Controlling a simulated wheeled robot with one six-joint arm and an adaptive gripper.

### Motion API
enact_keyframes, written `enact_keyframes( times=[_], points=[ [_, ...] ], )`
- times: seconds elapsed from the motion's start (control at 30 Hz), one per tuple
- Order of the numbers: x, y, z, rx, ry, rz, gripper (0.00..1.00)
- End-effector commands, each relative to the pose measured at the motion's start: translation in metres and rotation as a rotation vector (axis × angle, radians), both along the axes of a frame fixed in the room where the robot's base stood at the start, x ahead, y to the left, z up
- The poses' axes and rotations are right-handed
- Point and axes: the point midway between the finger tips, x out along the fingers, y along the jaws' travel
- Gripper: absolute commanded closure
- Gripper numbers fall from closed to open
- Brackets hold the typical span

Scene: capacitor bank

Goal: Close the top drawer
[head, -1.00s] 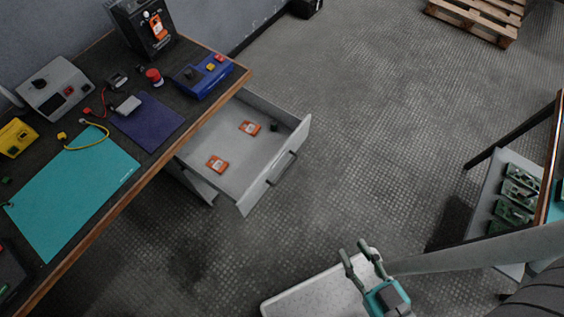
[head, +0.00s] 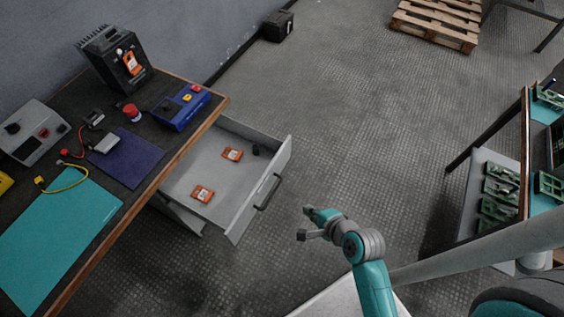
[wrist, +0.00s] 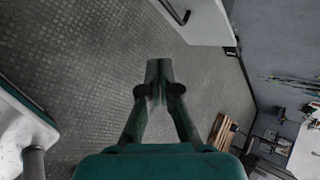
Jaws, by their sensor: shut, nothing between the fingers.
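The top drawer (head: 259,200) is a light grey box pulled out from under the workbench. Its front panel faces right and carries a dark bar handle (head: 268,192). Inside lie two orange items (head: 232,154) and a small dark part (head: 256,149). My gripper (head: 306,223) is shut and empty, to the right of the drawer front and apart from it. In the wrist view my gripper (wrist: 158,88) points over the floor, and the drawer front (wrist: 196,20) with its handle (wrist: 176,12) shows at the top.
The workbench (head: 150,190) at left holds a teal mat (head: 60,235), a blue box (head: 180,107), a red button and a black unit. A second table with green boards (head: 500,190) stands at right. A wooden pallet (head: 435,22) lies at the back. The middle floor is clear.

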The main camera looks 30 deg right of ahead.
Motion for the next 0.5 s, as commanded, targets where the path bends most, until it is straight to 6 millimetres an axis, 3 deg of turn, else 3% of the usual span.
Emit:
enact_keyframes(
  times=[0.03,0.2,0.5],
  points=[
    [0.016,-0.008,0.002,0.075,0.012,-0.044,1.0],
    [0.053,-0.029,0.009,0.358,0.091,-0.186,1.0],
    [0.093,-0.068,0.039,0.724,0.246,-0.373,1.0]
  ],
)
